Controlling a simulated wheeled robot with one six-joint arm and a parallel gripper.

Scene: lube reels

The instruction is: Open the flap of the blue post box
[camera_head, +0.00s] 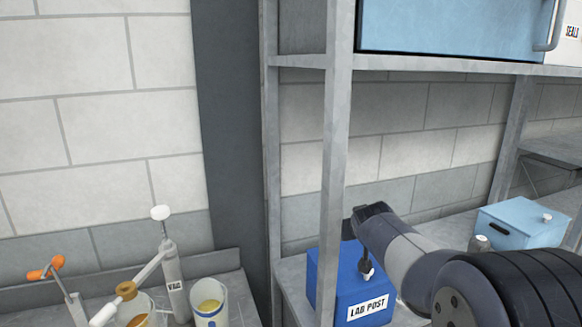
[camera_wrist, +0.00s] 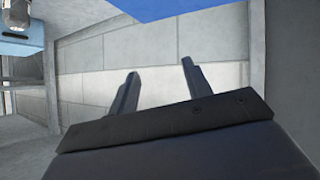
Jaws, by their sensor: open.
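The blue post box (camera_head: 344,278) stands on the lower shelf behind a grey upright, with a white "LAB POST" label on its front. My arm covers part of its top and right side, and I cannot make out the flap. My gripper (camera_head: 366,258) is over the box in the head view, its end close to the box's top. In the wrist view my gripper (camera_wrist: 158,78) shows two dark fingers spread apart with nothing between them. A blue strip of the box (camera_wrist: 207,14) shows at the top of that view, beyond the fingertips.
A grey shelf upright (camera_head: 335,150) stands just in front of the post box's left part. A light blue lidded box (camera_head: 520,222) sits to the right on the shelf. A blue cabinet (camera_head: 450,25) is above. A bench at left holds a pump labelled "VAC" (camera_head: 174,285) and a cup (camera_head: 208,312).

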